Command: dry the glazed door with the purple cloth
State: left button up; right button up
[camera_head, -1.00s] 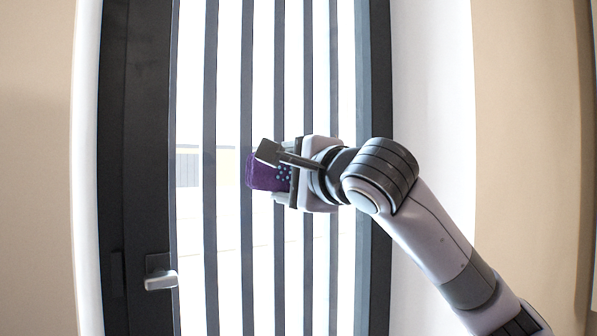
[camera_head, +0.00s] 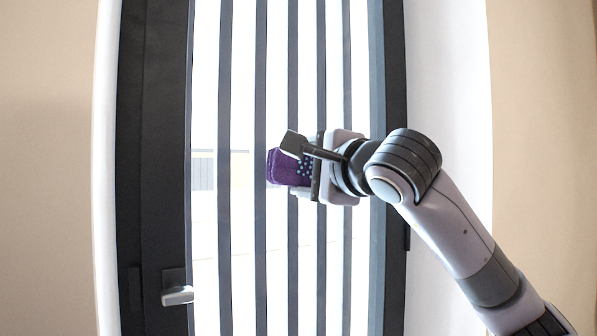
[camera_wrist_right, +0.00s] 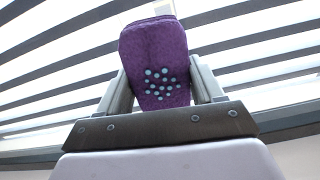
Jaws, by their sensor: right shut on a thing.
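The glazed door (camera_head: 240,240) has a dark frame and dark vertical bars over bright glass, and fills the middle of the head view. My right gripper (camera_head: 296,166) is in front of the bars, right of the glass's middle. It is shut on the purple cloth (camera_head: 283,168), a folded pad with pale blue dots. In the right wrist view the cloth (camera_wrist_right: 155,50) stands between the two fingers, with the door's bars behind it. I cannot tell whether the cloth touches the door. My left gripper is not in view.
A lever handle (camera_head: 178,295) sticks out from the door's dark left stile, low in the head view. Beige walls (camera_head: 50,170) and white reveals (camera_head: 445,110) flank the door. The glass left of the cloth is clear of objects.

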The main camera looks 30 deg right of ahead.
jog(key=shift+s+d+f+b, duration=0.15)
jog(key=shift+d+b, duration=0.25)
jog(key=shift+d, duration=1.6)
jog(key=d, duration=0.3)
jog(key=shift+s+d, duration=0.2)
jog(key=shift+d, duration=0.2)
jog(key=shift+s, duration=0.1)
jog(key=shift+s+a+b, duration=0.15)
jog(key=shift+s+b, duration=0.25)
jog(key=shift+s, duration=1.05)
jog(key=shift+s+a+b, duration=0.15)
jog(key=shift+s+b, duration=0.2)
jog(key=shift+s, duration=1.1)
jog(key=shift+s+a, duration=0.15)
jog(key=shift+s, duration=1.3)
